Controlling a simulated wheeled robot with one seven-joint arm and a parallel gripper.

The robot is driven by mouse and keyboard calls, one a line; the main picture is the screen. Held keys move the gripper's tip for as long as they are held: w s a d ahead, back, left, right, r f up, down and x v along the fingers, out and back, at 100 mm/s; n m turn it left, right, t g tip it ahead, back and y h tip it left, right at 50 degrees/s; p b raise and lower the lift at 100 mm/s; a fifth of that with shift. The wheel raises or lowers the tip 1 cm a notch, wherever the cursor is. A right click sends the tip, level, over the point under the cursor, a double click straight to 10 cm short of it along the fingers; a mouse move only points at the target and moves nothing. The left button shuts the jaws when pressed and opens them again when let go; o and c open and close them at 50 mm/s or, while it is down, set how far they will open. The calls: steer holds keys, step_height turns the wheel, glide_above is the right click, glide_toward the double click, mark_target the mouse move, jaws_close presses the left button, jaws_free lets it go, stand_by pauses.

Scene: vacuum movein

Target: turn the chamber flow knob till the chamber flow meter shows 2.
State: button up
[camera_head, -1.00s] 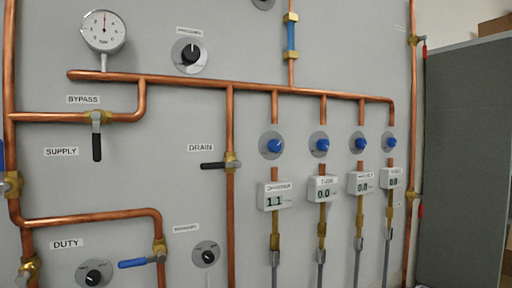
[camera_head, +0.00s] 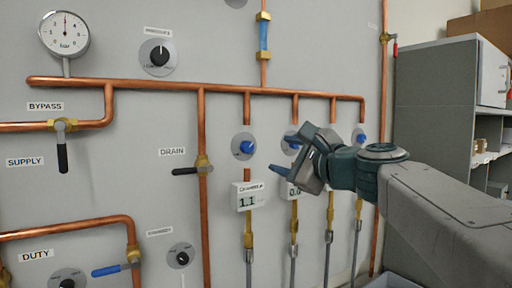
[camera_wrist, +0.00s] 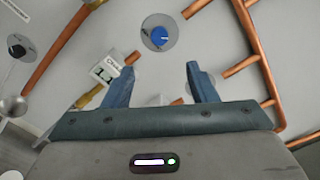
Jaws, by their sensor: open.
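The chamber flow knob (camera_head: 245,147) is a blue knob on a round grey plate, on the leftmost of several branch pipes. The chamber flow meter (camera_head: 248,197) below it is a white box reading 1.1. In the wrist view the blue knob (camera_wrist: 159,37) lies ahead of the fingers, and the meter (camera_wrist: 105,70) is tilted at left. My gripper (camera_head: 290,155) is open and empty, to the right of the chamber knob and apart from it. Its two blue fingers (camera_wrist: 160,80) show in the wrist view. It hides most of the second meter and part of the second knob.
Copper pipes (camera_head: 180,85) stand off the grey panel. A blue-handled duty valve (camera_head: 118,268) and a black drain lever (camera_head: 186,171) are at left. A dial gauge (camera_head: 64,34) is top left. A grey cabinet with shelves (camera_head: 435,110) stands at right.

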mark_target(249, 147)
steer(key=p+x, duration=0.3)
steer(key=x, duration=1)
steer(key=shift+w+a, duration=0.2)
steer(key=shift+a, duration=0.05)
steer(key=c, duration=1)
